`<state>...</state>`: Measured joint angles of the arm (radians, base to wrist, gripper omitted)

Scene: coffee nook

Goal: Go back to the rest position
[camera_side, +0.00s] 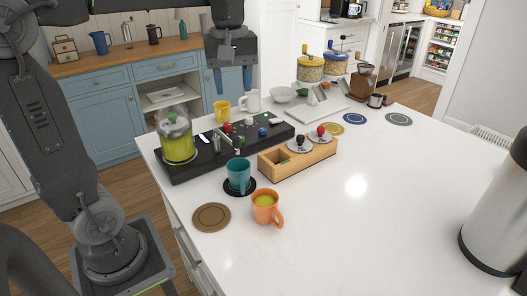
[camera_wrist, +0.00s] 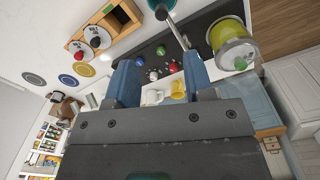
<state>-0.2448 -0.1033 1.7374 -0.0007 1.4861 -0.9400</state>
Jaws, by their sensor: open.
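My gripper (camera_side: 232,76) is raised above the back part of the white counter, pointing down, with its blue fingers apart and nothing between them. It also shows in the wrist view (camera_wrist: 158,80), where the blue fingers stand apart over the black machine. The black coffee machine (camera_side: 185,168) lies along the counter's left side, with a glass jar of green liquid (camera_side: 177,142) at its front end. My gripper touches nothing that I can see.
A teal mug (camera_side: 238,176) stands on a black coaster, and an orange mug (camera_side: 265,207) with greenish liquid stands beside it. The counter's right front is clear; a silver canister (camera_side: 497,220) stands far right.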

